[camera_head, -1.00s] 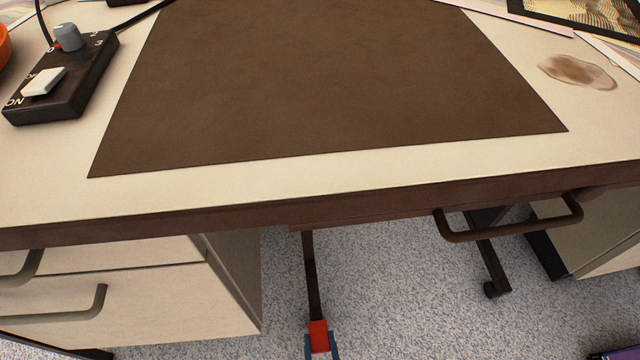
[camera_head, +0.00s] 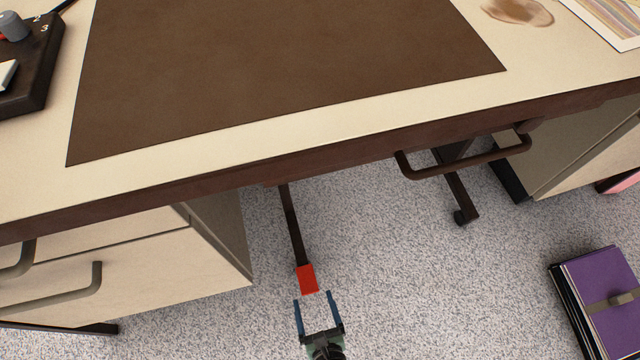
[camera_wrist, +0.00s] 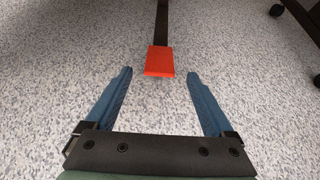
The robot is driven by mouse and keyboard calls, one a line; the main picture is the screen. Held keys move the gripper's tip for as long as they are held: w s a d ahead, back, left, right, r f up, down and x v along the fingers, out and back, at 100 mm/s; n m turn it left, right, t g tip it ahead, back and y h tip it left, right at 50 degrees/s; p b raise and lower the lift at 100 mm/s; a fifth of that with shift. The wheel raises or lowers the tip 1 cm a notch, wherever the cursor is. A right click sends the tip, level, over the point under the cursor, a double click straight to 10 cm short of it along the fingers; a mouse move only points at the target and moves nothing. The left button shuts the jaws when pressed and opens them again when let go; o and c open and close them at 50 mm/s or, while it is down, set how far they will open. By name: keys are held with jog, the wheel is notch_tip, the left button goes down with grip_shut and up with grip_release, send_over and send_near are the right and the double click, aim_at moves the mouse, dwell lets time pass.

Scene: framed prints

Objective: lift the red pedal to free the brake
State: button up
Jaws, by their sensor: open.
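The red pedal (camera_head: 308,279) is a small flat pad on the end of a dark bar (camera_head: 293,225) that runs back under the desk, low near the speckled floor. In the wrist view the red pedal (camera_wrist: 160,61) lies centred, just beyond the fingertips. My gripper (camera_head: 318,297) is open and empty, its two blue fingers pointing at the pedal's near edge. In the wrist view my gripper (camera_wrist: 159,75) has its fingers spread wider than the pedal, one to each side of its line. The pedal looks apart from both fingers. The brake itself cannot be made out.
The desk (camera_head: 380,120) with a brown mat (camera_head: 280,70) overhangs the bar. Drawers with a handle (camera_head: 60,290) stand at left. A dark bar handle (camera_head: 465,158) juts from the desk front. A strapped purple stack (camera_head: 605,300) lies at right. Floor around the pedal is clear.

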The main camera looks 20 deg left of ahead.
jog(key=p+v, duration=0.2)
jog(key=v, duration=0.4)
jog(key=shift+s+d, duration=0.2)
jog(key=shift+r, duration=0.1)
